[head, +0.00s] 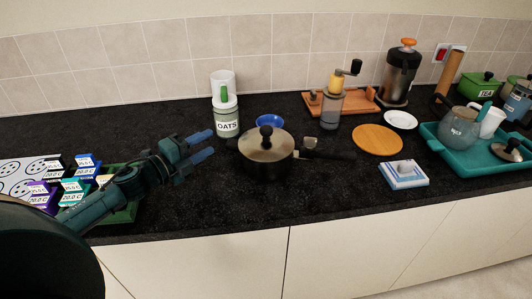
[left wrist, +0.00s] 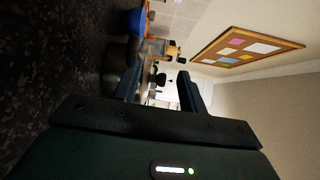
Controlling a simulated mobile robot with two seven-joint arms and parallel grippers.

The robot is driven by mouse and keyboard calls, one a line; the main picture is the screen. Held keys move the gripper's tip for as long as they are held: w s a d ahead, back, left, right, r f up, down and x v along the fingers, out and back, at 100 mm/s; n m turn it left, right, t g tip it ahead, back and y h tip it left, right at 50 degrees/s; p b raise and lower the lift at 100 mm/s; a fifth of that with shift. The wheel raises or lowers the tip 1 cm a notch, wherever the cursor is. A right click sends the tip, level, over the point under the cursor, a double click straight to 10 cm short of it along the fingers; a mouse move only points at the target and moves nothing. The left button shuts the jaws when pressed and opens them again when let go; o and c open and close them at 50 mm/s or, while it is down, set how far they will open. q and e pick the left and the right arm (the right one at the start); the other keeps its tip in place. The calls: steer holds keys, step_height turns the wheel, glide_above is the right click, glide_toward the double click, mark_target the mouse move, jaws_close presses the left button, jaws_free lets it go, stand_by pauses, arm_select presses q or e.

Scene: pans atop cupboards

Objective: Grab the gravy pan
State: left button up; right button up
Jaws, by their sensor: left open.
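The pan (head: 265,168) is a dark pot with a domed glass lid and black knob, standing on the black counter in the middle of the head view. Its long dark handle (head: 325,153) points right. My left gripper (head: 201,146) is open and empty, just left of the pan and apart from it, fingers pointing toward it. In the left wrist view, the open fingers (left wrist: 157,82) also show. That picture is turned sideways, and the pan is dark and partly hidden there. My right gripper is not in view.
An oats jar (head: 227,122) and a blue bowl (head: 270,121) stand behind the pan. A grinder (head: 331,108), a round wooden board (head: 377,140) and a white-blue block (head: 404,175) are to its right. A teal tray (head: 470,168) is farther right. The counter in front of the pan is clear.

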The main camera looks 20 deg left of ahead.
mark_target(225, 147)
arm_select(q)
step_height(225, 147, down, 4)
steer(key=shift+s, duration=0.1)
steer(key=shift+w+f, duration=0.3)
steer(key=shift+p+x, duration=0.4)
steer(key=shift+x, duration=3.15)
steer(key=shift+c, duration=0.3)
jaws_close()
steer(key=shift+r, duration=0.2)
